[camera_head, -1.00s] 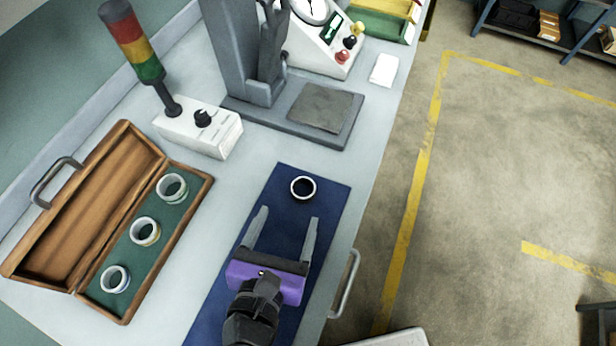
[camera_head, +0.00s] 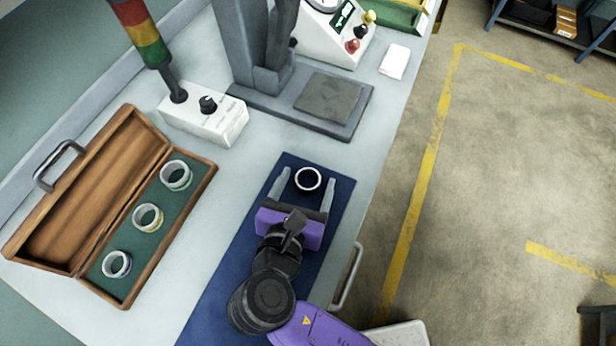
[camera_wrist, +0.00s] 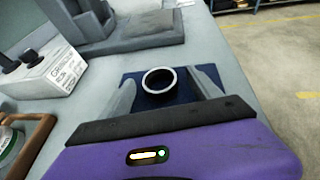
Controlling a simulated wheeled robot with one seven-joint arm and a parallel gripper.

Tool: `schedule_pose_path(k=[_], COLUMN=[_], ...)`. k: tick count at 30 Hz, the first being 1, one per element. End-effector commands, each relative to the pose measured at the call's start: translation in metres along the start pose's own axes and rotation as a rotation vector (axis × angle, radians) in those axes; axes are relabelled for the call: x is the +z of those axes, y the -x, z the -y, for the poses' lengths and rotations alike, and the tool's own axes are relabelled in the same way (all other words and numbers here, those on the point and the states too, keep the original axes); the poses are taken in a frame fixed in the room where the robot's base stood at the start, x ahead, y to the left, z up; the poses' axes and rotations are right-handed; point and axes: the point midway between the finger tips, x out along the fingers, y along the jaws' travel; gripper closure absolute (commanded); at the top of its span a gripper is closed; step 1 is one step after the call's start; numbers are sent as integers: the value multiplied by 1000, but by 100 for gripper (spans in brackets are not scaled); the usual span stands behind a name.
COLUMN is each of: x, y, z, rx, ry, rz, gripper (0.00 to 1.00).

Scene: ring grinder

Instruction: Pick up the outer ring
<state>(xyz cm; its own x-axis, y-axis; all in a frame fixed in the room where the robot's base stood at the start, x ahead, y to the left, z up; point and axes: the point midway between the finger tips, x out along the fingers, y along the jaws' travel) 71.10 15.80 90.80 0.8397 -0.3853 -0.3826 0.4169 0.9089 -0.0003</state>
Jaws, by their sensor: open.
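A single light-coloured ring (camera_head: 308,179) with a dark inside lies on the blue mat (camera_head: 218,300), near its far end. My gripper (camera_head: 307,178) is open, and in the head view its two fingers reach either side of this ring. In the wrist view the ring (camera_wrist: 159,80) shows between the fingertips, with gaps on both sides; I see no contact. Several similar rings sit in the green-lined wooden case: one at the far end (camera_head: 176,175), one in the middle (camera_head: 148,217) and one at the near end (camera_head: 116,264).
A grey press stand (camera_head: 300,105) stands beyond the mat. A white control box (camera_head: 203,117) with a black knob and a signal light (camera_head: 141,32) is at the upper left. The open wooden case (camera_head: 78,200) lies left. A table handle (camera_head: 348,277) is at the right edge.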

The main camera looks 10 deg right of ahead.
Motion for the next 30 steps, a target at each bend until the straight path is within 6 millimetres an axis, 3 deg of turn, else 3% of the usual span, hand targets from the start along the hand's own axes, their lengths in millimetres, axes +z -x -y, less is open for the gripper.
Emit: schedule_pose_path(k=[2, 12, 23, 30], x=[0, 0, 4, 30], y=[0, 1, 2, 13], z=[0, 0, 0, -1], rx=[0, 0, 1, 2], ry=[0, 0, -2, -5], rz=[0, 0, 1, 2], gripper=[30, 96, 99, 99])
